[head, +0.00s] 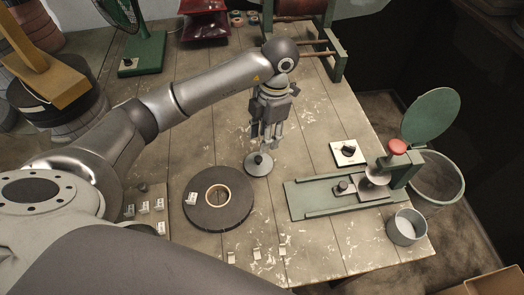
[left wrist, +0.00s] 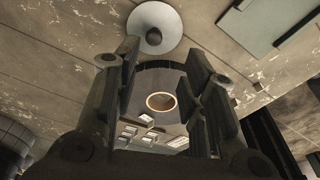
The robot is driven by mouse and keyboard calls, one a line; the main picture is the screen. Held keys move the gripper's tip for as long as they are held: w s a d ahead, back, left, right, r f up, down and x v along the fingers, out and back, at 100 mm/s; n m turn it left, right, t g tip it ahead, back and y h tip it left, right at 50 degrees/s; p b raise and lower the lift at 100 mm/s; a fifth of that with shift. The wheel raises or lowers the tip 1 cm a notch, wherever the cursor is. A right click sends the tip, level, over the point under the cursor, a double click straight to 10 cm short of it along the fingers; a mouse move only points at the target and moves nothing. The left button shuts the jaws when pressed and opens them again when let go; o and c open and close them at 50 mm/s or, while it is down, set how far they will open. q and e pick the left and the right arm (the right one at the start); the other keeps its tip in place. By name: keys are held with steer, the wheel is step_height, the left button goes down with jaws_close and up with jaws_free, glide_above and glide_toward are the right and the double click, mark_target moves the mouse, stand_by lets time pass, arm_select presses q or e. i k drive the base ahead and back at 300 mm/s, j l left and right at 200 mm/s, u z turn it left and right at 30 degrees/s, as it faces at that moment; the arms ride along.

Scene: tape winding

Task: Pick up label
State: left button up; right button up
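Small pale labels lie in several places. One label (head: 191,198) lies on the left part of the black tape roll (head: 235,215), which has a tan core. Several labels (head: 144,207) lie on a thin board left of the roll, and a few more (head: 256,254) lie along the table's front. My left gripper (head: 265,143) is above the table, behind the roll, pointing down. In the left wrist view its fingers (left wrist: 160,65) are spread with nothing between them; the roll (left wrist: 147,70) shows beyond. My right gripper is not in view.
A round grey plate with a knob (head: 259,164) stands near the left gripper. A green press with a red knob (head: 330,197) and a metal cup (head: 406,227) are at right. A green stand (head: 142,55) is at back left. A bin (head: 437,180) stands beyond the table edge.

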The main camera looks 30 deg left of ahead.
mark_target(192, 195)
steer(key=k+l, duration=0.3)
steer(key=k, duration=0.15)
steer(key=k+l, duration=0.3)
steer(key=k, duration=0.15)
steer(key=k+l, duration=0.3)
steer(key=k, duration=0.15)
